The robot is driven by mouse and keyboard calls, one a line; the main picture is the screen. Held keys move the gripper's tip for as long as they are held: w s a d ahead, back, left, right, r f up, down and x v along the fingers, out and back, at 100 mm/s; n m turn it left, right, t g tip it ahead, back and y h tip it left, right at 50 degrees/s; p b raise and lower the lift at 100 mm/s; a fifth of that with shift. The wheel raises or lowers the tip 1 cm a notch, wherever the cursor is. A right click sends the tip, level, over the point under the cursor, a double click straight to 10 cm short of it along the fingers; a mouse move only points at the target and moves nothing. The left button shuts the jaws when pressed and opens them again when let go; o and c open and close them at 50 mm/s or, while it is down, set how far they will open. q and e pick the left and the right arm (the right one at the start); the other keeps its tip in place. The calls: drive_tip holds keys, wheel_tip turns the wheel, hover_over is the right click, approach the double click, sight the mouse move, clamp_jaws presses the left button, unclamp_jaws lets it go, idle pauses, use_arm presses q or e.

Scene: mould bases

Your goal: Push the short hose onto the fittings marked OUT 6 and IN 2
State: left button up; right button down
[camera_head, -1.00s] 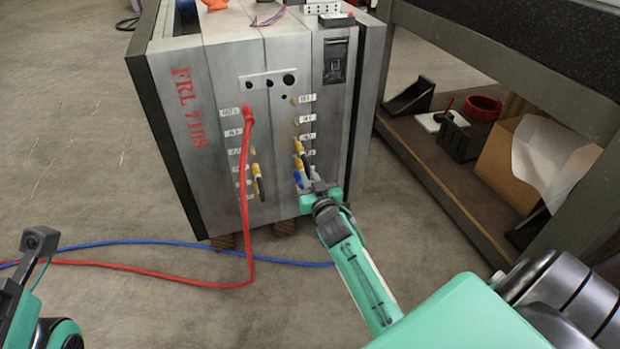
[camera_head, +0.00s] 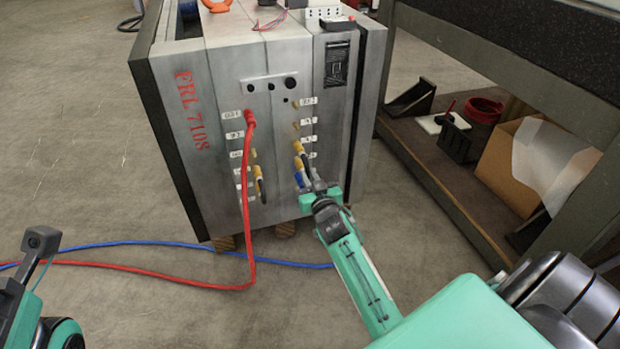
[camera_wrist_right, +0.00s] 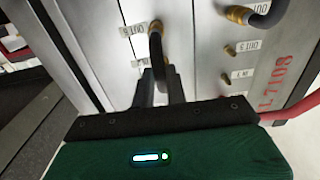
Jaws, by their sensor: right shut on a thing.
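The steel mould base (camera_head: 185,185) marked FRL 7108 has two columns of labelled fittings on its front. My right gripper (camera_head: 320,190) is at the lower part of the right column, shut on a dark short hose (camera_head: 306,163). In the right wrist view my right gripper (camera_wrist_right: 162,85) has its fingers around the lower part of this hose (camera_wrist_right: 157,45). The hose's brass end is beside the label at upper left. Whether either end is seated is unclear. A second dark hose (camera_head: 261,188) hangs low in the left column.
A red hose (camera_head: 246,200) hangs from the top left fitting and runs left across the floor. A blue hose (camera_head: 150,242) lies on the floor. A bench (camera_head: 430,180) with a red container (camera_head: 485,108) and a cardboard box (camera_head: 505,165) stands at the right.

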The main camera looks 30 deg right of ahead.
drive_tip(key=shift+w+d, duration=0.1)
drive_tip(key=shift+w, duration=0.35)
idle(0.3)
drive_tip(key=c, duration=1.3)
unclamp_jaws()
drive_tip(key=shift+c, duration=0.2)
drive_tip(key=shift+o, duration=0.4)
drive_tip(key=o, duration=0.3)
drive_tip(key=shift+s, duration=0.1)
